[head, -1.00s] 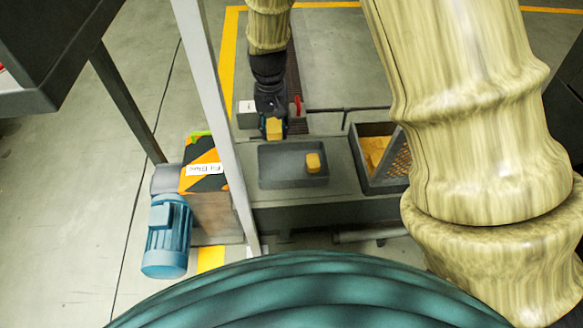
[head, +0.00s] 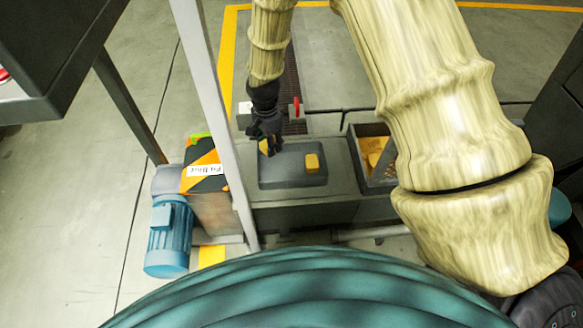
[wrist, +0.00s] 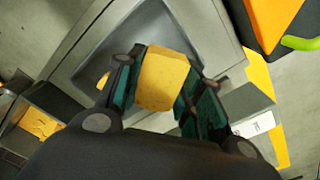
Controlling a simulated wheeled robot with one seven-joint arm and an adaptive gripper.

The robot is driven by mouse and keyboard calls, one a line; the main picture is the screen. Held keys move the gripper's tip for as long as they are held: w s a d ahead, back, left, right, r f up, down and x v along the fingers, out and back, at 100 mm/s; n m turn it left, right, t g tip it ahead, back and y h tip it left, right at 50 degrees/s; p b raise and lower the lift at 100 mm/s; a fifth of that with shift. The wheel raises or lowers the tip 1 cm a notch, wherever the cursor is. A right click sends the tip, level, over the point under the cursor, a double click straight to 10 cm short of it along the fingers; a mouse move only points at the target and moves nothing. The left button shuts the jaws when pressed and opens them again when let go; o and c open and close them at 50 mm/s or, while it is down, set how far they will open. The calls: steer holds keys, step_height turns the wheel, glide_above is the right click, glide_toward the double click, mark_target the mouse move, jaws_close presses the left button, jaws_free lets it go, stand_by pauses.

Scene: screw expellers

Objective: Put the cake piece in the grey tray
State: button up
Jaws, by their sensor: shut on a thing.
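The cake piece, a yellow block, is held between the two fingers of my gripper (wrist: 160,82) in the wrist view. In the head view my gripper (head: 267,142) is at the back left of the grey tray (head: 265,181), and the held cake piece (head: 264,147) is partly hidden by the fingers. In the wrist view the held cake piece (wrist: 162,78) appears in front of the tray (wrist: 205,38). I cannot tell its exact height above the tray floor. Another yellow piece (head: 312,162) lies in the tray's right half.
A crate (head: 372,182) with several yellow pieces stands right of the tray, partly hidden by my arm. A striped box (head: 208,180) and a blue motor (head: 169,236) are at left. A pale post (head: 215,120) rises left of the tray.

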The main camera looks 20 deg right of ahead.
mark_target(271, 170)
steer(key=shift+w+a+f+m, duration=0.1)
steer(key=shift+w+f+m, duration=0.05)
steer(key=shift+f+m, duration=0.45)
steer(key=shift+w+f+m, duration=0.1)
steer(key=shift+f+m, duration=0.5)
steer(key=shift+f+b, duration=0.9)
steer(key=shift+f, duration=4)
steer(key=shift+f, duration=0.1)
steer(key=o, duration=1)
step_height(271, 170, up, 12)
steer(key=shift+r+p, duration=0.15)
steer(key=shift+p, duration=1.1)
